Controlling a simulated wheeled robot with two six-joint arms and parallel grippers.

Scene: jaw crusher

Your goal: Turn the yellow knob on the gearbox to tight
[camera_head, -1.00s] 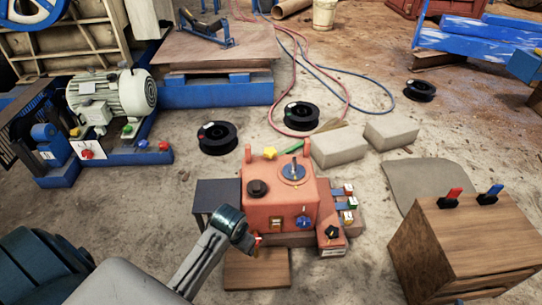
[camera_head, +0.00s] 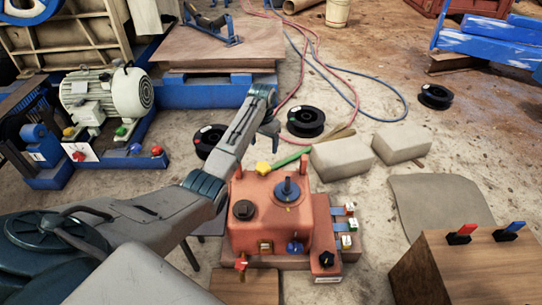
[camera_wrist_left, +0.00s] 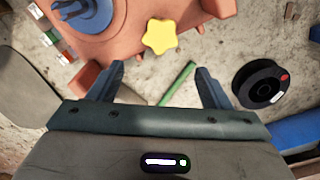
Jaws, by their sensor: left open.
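The yellow star-shaped knob (camera_head: 263,168) sits at the back edge of the red-orange gearbox (camera_head: 262,225). It also shows in the left wrist view (camera_wrist_left: 160,36), just beyond my fingertips and roughly centred between them. My left gripper (camera_head: 270,132) is above and behind the gearbox in the head view. The tight mark cannot be made out. My right gripper is not in view.
The gearbox top also bears a blue dial (camera_head: 288,190) and a dark cap (camera_head: 243,210). A green bar (camera_head: 292,158) lies behind it. Black spools (camera_head: 306,120) and pale blocks (camera_head: 342,157) lie on the floor. A wooden box (camera_head: 470,268) stands at right.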

